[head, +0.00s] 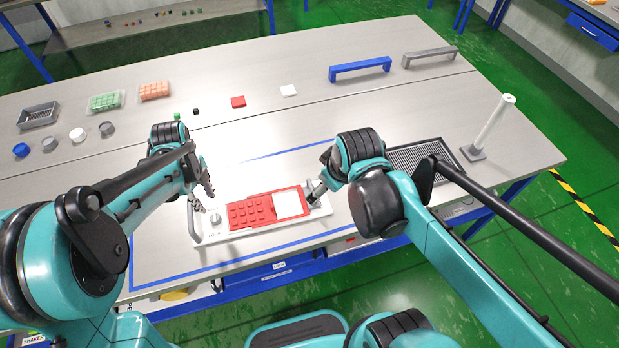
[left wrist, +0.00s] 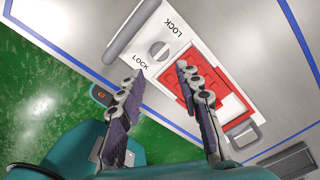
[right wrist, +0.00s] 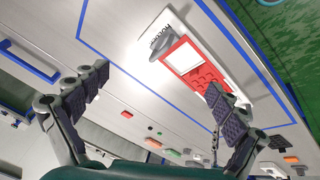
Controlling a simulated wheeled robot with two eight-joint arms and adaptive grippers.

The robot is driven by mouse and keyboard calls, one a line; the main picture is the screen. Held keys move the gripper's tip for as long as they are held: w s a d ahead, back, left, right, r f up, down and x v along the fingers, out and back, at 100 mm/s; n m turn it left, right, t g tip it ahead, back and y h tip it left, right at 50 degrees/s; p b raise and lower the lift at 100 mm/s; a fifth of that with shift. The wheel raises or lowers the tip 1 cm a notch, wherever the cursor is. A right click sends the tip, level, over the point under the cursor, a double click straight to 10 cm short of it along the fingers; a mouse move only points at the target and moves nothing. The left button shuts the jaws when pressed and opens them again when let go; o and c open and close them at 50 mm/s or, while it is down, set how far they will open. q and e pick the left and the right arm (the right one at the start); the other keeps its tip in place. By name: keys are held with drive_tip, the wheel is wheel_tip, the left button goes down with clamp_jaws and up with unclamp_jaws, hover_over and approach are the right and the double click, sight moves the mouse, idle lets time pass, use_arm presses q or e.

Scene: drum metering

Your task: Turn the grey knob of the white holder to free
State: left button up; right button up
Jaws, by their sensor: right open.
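The white holder (head: 238,234) lies on the table with a red studded plate (head: 250,211) and a white square (head: 291,203) in it. Its round grey knob (head: 215,218) is at the left end. The left wrist view shows the slotted knob (left wrist: 159,51) near two LOCK labels, beside the handle. My left gripper (head: 204,196) is above the knob end. In the left wrist view its fingers (left wrist: 160,75) are apart and empty, off the knob. My right gripper (head: 318,190) is near the holder's right end. In the right wrist view its fingers (right wrist: 158,84) are wide apart and empty.
Blue (head: 360,69) and grey (head: 430,56) bar handles stand at the back right. A black ribbed tray (head: 418,158) and white post (head: 494,124) are at the right. Small caps (head: 77,134), a grey bin (head: 38,115) and filled trays (head: 106,102) are at the back left.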

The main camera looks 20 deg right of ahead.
sight(311, 186)
drive_tip(key=w+f+n+g, duration=0.1)
drive_tip(key=w+f+n, duration=0.2)
drive_tip(key=f+n, duration=0.1)
drive_tip(key=w+a+f+n+g, duration=0.1)
drive_tip(key=w+f+n+g, duration=0.1)
drive_tip(key=w+f+n, duration=0.1)
drive_tip(key=w+a+f+n+g, duration=0.1)
drive_tip(key=w+f+n, duration=0.3)
drive_tip(key=f, duration=0.1)
drive_tip(key=shift+n+g, duration=0.3)
drive_tip(key=shift+f, duration=4.05)
drive_tip(key=c, duration=1.9)
use_arm(q)
drive_tip(key=o, duration=0.4)
drive_tip(key=shift+c, duration=0.2)
use_arm(e)
drive_tip(key=shift+c, duration=0.4)
